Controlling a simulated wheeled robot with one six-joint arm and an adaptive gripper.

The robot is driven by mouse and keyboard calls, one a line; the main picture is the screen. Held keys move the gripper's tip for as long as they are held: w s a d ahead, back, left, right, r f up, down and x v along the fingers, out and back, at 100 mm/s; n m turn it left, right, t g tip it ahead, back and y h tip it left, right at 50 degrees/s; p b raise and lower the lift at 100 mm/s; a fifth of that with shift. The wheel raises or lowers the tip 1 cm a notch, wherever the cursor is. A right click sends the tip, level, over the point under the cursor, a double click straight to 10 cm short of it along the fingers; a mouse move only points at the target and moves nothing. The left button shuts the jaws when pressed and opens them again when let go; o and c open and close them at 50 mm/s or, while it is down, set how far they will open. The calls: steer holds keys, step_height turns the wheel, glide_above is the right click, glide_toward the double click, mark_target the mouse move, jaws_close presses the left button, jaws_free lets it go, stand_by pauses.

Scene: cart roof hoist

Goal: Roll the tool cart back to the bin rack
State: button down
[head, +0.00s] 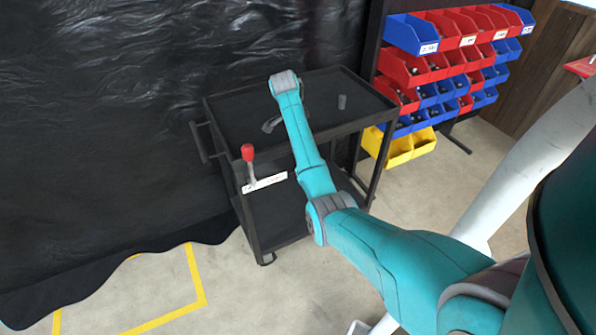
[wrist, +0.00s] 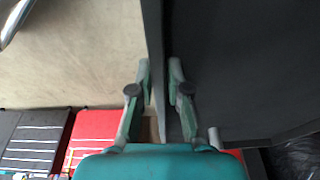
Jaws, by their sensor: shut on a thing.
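The black tool cart (head: 232,118) stands in front of the dark curtain in the head view, with a top tray, a lower shelf and a side handle (head: 203,142). The bin rack (head: 440,64), with rows of red, blue and yellow bins, is just right of the cart. In the wrist view my gripper (wrist: 160,92) is shut on the thin edge of the cart's tray (wrist: 240,65), one finger on each side. In the head view my fingers are hidden behind my wrist.
A black curtain (head: 110,110) hangs behind and left of the cart. A yellow floor marking (head: 196,275) lies at lower left on bare floor. A grey cylinder (head: 342,101) stands on the tray. Red and black boxes (wrist: 92,135) show in the wrist view.

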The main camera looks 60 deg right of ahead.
steer(key=shift+s+a+f, duration=0.15)
steer(key=shift+s+f, duration=0.15)
steer(key=shift+f, duration=0.35)
steer(key=shift+s+d, duration=0.4)
steer(key=shift+d, duration=0.3)
steer(key=shift+s+d, duration=0.35)
steer(key=shift+d, duration=0.35)
steer(key=c, duration=1)
jaws_free()
steer(key=shift+w+f, duration=0.1)
steer(key=shift+c, duration=0.2)
steer(key=shift+d+r, duration=0.15)
steer(key=shift+r, duration=0.15)
steer(key=shift+w, duration=0.1)
